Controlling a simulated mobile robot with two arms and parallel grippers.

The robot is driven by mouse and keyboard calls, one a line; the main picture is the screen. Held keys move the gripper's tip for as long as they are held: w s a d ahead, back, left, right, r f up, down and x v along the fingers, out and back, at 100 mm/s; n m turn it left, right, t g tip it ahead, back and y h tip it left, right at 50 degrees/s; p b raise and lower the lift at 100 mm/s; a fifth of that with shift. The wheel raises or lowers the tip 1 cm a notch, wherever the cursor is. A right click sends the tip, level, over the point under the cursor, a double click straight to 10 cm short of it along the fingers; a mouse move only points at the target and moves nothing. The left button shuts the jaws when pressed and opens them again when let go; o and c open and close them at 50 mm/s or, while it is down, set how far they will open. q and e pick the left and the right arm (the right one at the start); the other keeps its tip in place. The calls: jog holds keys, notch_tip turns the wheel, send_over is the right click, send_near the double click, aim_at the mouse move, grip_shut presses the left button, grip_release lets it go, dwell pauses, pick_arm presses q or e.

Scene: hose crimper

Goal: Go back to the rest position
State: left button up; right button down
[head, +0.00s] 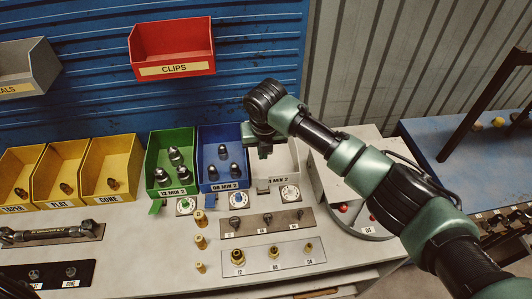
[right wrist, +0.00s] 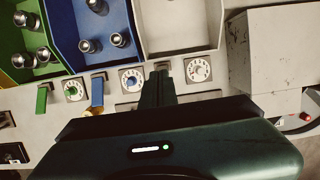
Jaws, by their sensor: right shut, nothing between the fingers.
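My right gripper (head: 264,152) is at the end of the green and black arm that comes in from the right. It hangs in front of the white bin (head: 287,158) and hides part of it. In the right wrist view its fingers (right wrist: 159,78) are together with nothing between them, over the front of the bins between two dials. The white bin (right wrist: 180,28) looks empty there. My left gripper is in neither view.
A blue bin (head: 208,180) and a green bin (head: 158,188) hold dark fittings. Yellow bins (head: 70,195) stand at left. A red CLIPS bin (head: 172,48) hangs above. Plates with fittings (head: 260,263) lie in front. A grey machine (head: 345,190) stands under my right arm.

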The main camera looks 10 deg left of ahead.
jog(key=shift+s+a+r, duration=0.1)
jog(key=shift+s, duration=0.05)
dwell(0.3)
jog(key=s+d+f+m+y, duration=0.2)
jog(key=s+f+m+y, duration=0.35)
jog(key=s+m, duration=0.95)
jog(key=s+d+f+m+h, duration=0.1)
jog(key=s+d+m+h, duration=0.1)
jog(key=s+d+m, duration=0.55)
jog(key=s+d+f+m+t+h, duration=0.15)
jog(key=s+d+m, duration=0.25)
jog(key=d+m, duration=0.65)
jog(key=s+d+m+g+h, duration=0.1)
jog(key=s+d+m+h, duration=0.35)
jog(key=d, duration=0.75)
notch_tip(320, 180, down, 32)
jog(key=s+y+b, duration=0.1)
jog(key=y+b, duration=0.1)
jog(key=b, duration=0.6)
jog(key=s+d+f+g+b, duration=0.1)
jog(key=s+f+b, duration=0.2)
jog(key=s+f, duration=0.6)
jog(key=s+d+f+g+b, duration=0.1)
jog(key=s+f+b, duration=0.2)
jog(key=s+f, duration=0.6)
notch_tip(320, 180, down, 7)
jog(key=shift+d+f+b, duration=0.1)
jog(key=shift+d+b, duration=0.15)
jog(key=shift+b, duration=0.1)
